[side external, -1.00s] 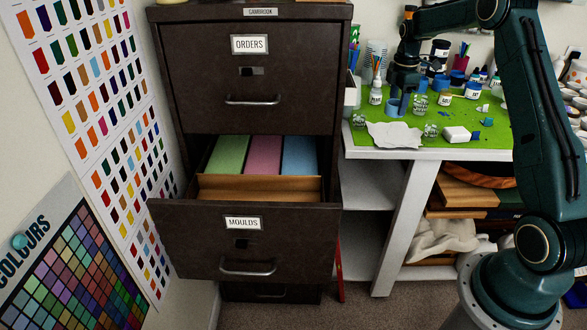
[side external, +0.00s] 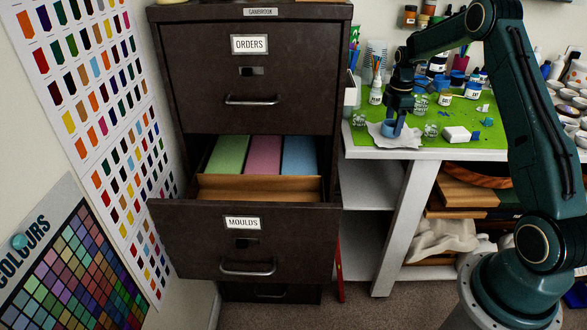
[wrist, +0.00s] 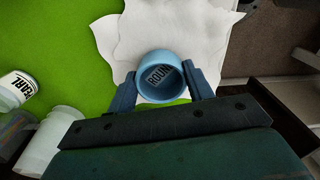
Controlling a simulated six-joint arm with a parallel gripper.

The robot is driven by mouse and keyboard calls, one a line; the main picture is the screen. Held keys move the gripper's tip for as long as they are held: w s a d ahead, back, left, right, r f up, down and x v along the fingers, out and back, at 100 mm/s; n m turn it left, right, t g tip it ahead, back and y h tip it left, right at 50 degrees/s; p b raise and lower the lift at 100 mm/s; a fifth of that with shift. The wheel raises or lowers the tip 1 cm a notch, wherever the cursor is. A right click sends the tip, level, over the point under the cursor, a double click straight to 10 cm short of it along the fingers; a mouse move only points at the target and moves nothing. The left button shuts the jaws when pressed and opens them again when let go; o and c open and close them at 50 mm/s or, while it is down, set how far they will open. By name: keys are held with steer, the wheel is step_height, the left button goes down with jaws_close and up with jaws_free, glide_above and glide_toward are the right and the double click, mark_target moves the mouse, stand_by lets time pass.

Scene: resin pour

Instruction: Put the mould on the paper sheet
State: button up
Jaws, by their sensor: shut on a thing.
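The mould is a round, light blue cup with a dark label reading "ROUN..." inside, seen in the wrist view (wrist: 146,91) and small in the side view (side external: 388,130). My gripper (wrist: 160,82) is shut on it, with one finger on each side. The white paper sheet (wrist: 185,30) has ragged edges and lies on the green bench top; it also shows in the side view (side external: 408,141). The mould is over the sheet near its edge. I cannot tell whether it touches the paper.
A white pot labelled "PEARL" (wrist: 17,88) and a translucent cup (wrist: 50,140) stand at left in the wrist view. In the side view, a white block (side external: 457,134) lies right of the sheet. The open drawer labelled "MOULDS" (side external: 245,240) is left of the bench.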

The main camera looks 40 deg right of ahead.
steer(key=shift+f, duration=0.1)
steer(key=o, duration=1)
steer(key=shift+c, duration=0.2)
step_height(320, 180, up, 12)
stand_by(0.8)
